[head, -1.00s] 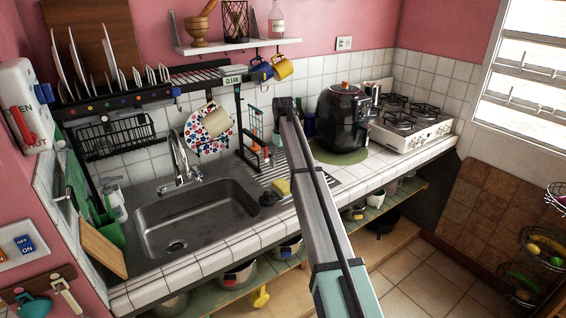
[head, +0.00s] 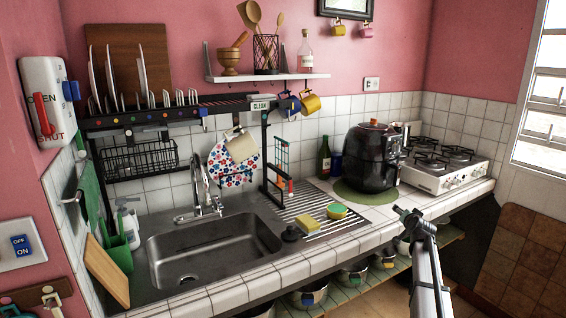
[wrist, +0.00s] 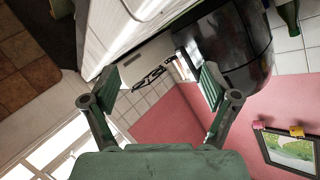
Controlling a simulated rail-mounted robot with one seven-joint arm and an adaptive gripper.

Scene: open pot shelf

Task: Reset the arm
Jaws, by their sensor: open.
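My gripper (head: 408,214) is in front of the counter's front edge, below and to the right of the black air fryer in the head view. In the wrist view my gripper (wrist: 157,90) has its two fingers spread wide apart with nothing between them. My arm reaches up from the bottom right of the head view. The wrist view is tilted and looks past the fingers toward the stove, the wall and the black air fryer (wrist: 228,45).
The tiled counter (head: 350,246) holds a sink (head: 215,250), a yellow sponge (head: 308,224), the black air fryer (head: 371,160) and a white gas stove (head: 440,172). Several pots stand on the open shelf (head: 335,290) below. Floor space lies in front of the counter.

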